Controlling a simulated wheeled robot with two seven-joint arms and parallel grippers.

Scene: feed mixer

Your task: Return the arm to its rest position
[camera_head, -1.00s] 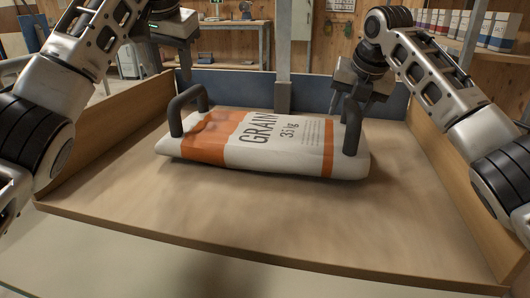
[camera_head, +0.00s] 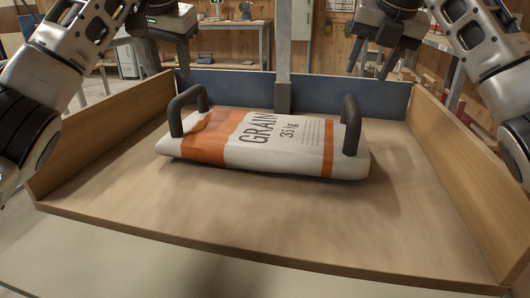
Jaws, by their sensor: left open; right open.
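A white and orange grain bag (camera_head: 262,145) lies flat on the wooden tray (camera_head: 200,220), with a dark handle standing at each end. The left handle (camera_head: 184,108) and the right handle (camera_head: 351,125) are both free of any gripper. My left gripper (camera_head: 182,62) is raised at the upper left, above and behind the left handle, and is apart from it. My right gripper (camera_head: 370,62) is raised at the upper right, above and behind the right handle. Its two fingers are spread and empty.
The tray has wooden side walls (camera_head: 455,160) and a blue back panel (camera_head: 235,88). A grey post (camera_head: 283,50) stands behind the bag. The tray floor in front of the bag is clear. A workbench (camera_head: 225,25) stands far behind.

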